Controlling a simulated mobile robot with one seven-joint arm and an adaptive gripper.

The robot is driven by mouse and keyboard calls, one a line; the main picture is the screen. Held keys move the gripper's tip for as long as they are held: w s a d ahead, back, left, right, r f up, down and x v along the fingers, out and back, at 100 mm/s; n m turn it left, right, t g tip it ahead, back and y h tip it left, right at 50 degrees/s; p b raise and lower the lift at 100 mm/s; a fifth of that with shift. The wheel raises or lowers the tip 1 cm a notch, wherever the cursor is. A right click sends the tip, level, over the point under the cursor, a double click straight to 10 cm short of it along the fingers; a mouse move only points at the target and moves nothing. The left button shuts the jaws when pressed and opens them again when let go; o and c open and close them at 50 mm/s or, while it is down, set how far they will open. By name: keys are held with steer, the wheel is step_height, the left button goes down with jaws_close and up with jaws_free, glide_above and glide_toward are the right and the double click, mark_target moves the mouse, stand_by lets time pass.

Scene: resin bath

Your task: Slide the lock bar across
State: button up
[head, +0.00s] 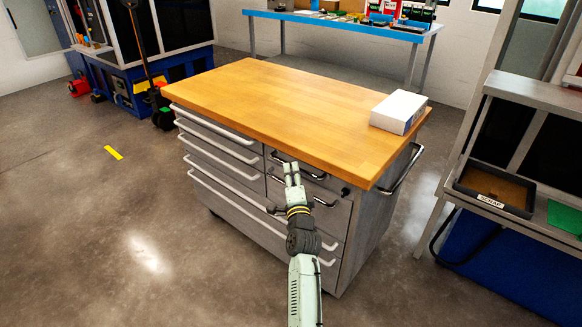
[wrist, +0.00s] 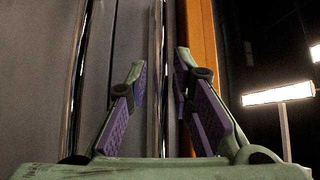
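The steel tool cabinet (head: 235,190) has a wooden top and several drawers. My gripper (head: 291,168) is at the upper right drawers, just below the top's front edge. In the wrist view my gripper (wrist: 160,62) is open, its purple-padded fingers apart. A shiny bar (wrist: 157,100) runs between the fingers in front of the grey drawer face; I cannot tell whether they touch it. A second shiny bar (wrist: 75,95) lies outside the left finger. I cannot tell which part is the lock bar. My gripper partly hides the top right drawer handle (head: 312,175) in the head view.
A white box (head: 398,112) stands on the wooden top's right end. A side handle (head: 403,170) sticks out at the cabinet's right. A bench with a scrap tray (head: 497,188) stands at the right.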

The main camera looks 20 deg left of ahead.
steer(key=shift+x, duration=1.15)
steer(key=shift+c, duration=0.5)
jaws_close()
